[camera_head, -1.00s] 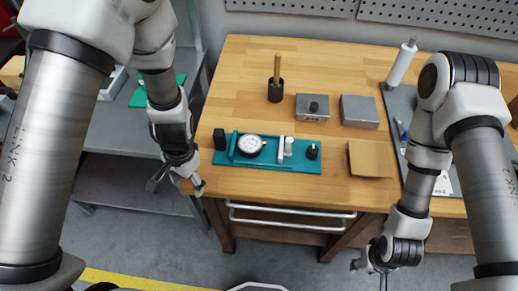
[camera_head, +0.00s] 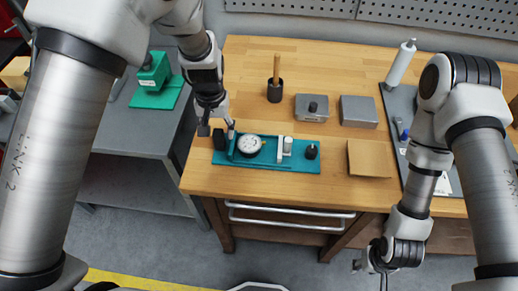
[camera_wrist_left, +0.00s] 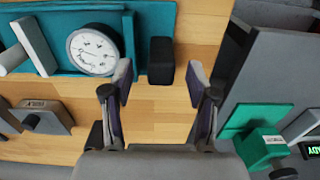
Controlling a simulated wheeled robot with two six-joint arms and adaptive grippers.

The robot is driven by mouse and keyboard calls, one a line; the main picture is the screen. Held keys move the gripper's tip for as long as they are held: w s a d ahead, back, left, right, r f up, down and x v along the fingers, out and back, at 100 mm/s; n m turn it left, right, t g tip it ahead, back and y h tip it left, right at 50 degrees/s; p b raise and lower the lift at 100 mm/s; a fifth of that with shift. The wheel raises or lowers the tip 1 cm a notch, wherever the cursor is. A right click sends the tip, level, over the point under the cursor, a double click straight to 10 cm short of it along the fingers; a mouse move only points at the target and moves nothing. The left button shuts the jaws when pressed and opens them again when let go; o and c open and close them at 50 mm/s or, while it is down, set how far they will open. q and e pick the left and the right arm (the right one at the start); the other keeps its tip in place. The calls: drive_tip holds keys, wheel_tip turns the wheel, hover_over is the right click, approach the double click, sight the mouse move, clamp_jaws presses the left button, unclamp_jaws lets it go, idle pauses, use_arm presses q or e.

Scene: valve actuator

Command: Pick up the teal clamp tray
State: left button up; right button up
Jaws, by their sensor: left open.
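The teal tray (camera_head: 265,166) lies on the wooden workbench near its front edge. It carries a round white dial (camera_head: 249,145), white upright parts and a dark block (camera_head: 219,140) at its left end. In the left wrist view the tray (camera_wrist_left: 140,20) shows at the top, with the dial and the black block (camera_wrist_left: 160,62). My left gripper (camera_head: 218,130) is open above the tray's left end; in the wrist view its fingers (camera_wrist_left: 160,86) stand either side of the black block, apart from it. My right gripper (camera_head: 370,267) hangs low in front of the bench; its jaws are unclear.
Grey metal boxes (camera_head: 312,107) and (camera_head: 359,111), a dark cup with a wooden stick (camera_head: 275,92) and a tan square (camera_head: 369,158) share the bench. A grey side table (camera_head: 130,130) at left holds a green fixture (camera_head: 155,95). Bare wood lies behind the tray.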

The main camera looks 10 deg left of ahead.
use_arm(q)
wheel_tip(320, 180, down, 2)
drive_tip(key=shift+w+a+f, duration=0.1)
drive_tip(key=shift+w, duration=0.05)
clamp_jaws()
